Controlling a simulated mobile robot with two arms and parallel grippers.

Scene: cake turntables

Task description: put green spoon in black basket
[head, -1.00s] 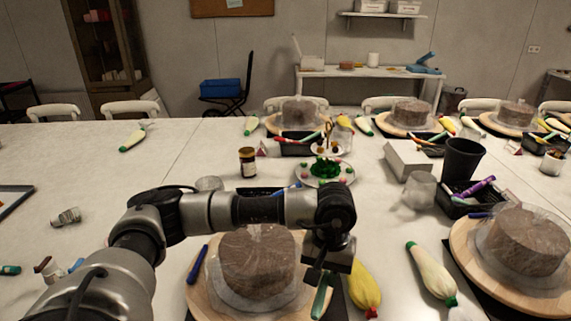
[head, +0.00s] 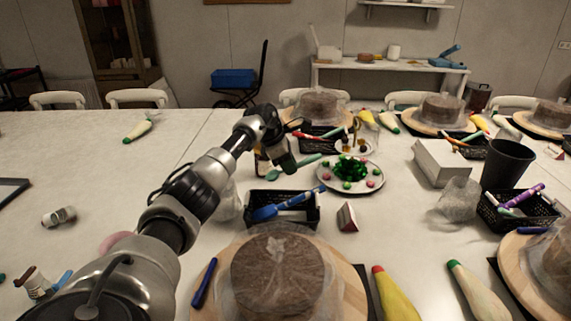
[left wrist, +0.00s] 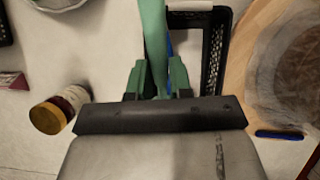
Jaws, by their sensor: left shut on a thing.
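My left gripper (head: 287,166) is shut on the green spoon (head: 308,160). The spoon sticks out on both sides of the fingers in the head view. In the left wrist view the spoon (left wrist: 154,35) runs up from between the fingers (left wrist: 157,82). The black basket (head: 300,221) stands on the table in front of the wrapped cake and holds a blue utensil. The gripper is just beyond the basket's back edge in the head view. In the left wrist view the spoon overlaps the left part of the basket (left wrist: 214,50). My right gripper is out of view.
A plate with green and pink pieces (head: 376,180) is right of the gripper. A brown-and-yellow jar (left wrist: 61,108) stands near it. A wrapped cake (head: 278,275) on a wooden turntable is nearest. A small triangular box (head: 347,217) lies right of the basket.

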